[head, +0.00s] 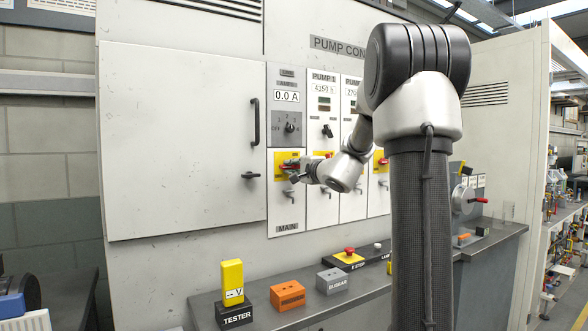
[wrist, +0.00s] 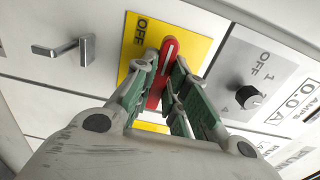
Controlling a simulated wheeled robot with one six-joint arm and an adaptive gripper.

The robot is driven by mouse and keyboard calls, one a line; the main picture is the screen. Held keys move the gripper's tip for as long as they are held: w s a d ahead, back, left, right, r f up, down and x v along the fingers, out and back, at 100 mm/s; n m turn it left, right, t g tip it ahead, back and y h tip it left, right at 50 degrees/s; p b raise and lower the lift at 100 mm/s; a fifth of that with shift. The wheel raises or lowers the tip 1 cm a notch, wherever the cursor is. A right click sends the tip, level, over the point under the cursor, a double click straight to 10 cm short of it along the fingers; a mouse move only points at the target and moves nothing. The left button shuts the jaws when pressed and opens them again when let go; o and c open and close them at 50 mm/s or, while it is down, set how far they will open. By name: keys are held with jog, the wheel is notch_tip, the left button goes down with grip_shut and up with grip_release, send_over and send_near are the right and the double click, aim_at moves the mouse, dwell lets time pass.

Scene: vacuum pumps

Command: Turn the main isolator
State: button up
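The main isolator is a red handle (wrist: 169,52) on a yellow plate (wrist: 196,46) marked OFF, low on the MAIN panel. In the head view, the red handle (head: 289,166) lies roughly level and is partly hidden by my gripper (head: 296,168). In the wrist view, my gripper (wrist: 165,68) has one finger on each side of the handle, with the tips close to it. I cannot tell whether both fingers press on it. The lower part of the handle is partly hidden behind the fingers.
A selector knob (head: 290,127) sits above the isolator and a metal latch (head: 292,191) below it. Other pump panels (head: 322,105) stand to the right. A bench (head: 262,322) below holds a yellow tester (head: 233,283), an orange block (head: 287,295) and an emergency stop box (head: 348,260).

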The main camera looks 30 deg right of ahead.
jog(key=o, duration=0.5)
jog(key=shift+s, duration=0.15)
jog(key=shift+s, duration=0.9)
jog(key=shift+s, duration=0.1)
jog(key=s, duration=0.5)
jog(key=shift+s+d, duration=0.1)
jog(key=shift+s, duration=0.3)
